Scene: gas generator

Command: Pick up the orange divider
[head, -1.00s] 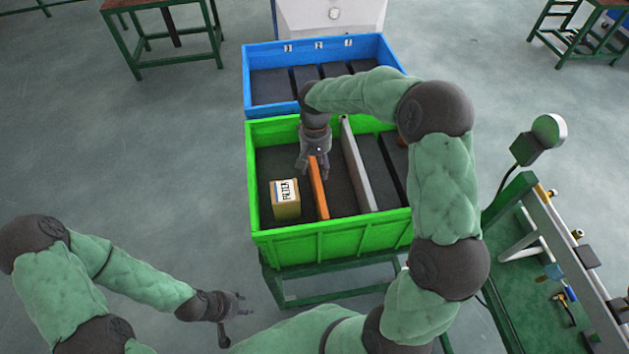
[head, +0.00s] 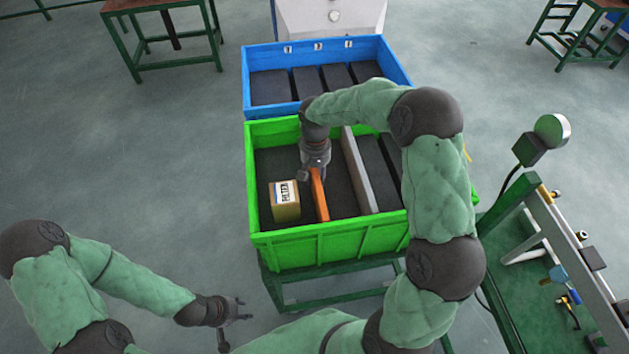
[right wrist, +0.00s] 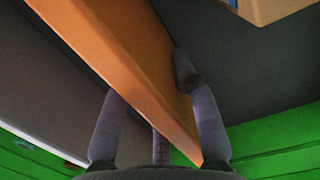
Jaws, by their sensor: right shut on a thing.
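The orange divider (head: 319,194) stands upright in the green crate (head: 330,245), between the filter box and the grey divider. In the right wrist view the orange divider (right wrist: 140,70) runs between the fingers. My right gripper (head: 314,172) reaches down into the crate and is shut on the divider's far end; the fingers show on both sides of it in the right wrist view (right wrist: 155,115). My left gripper (head: 236,325) is open and empty, outside the crate at the lower left.
A cardboard filter box (head: 285,205) stands left of the orange divider. A grey divider (head: 358,170) stands to its right. A blue crate (head: 247,90) with several dark compartments lies behind. A green workbench (head: 510,290) is at the right.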

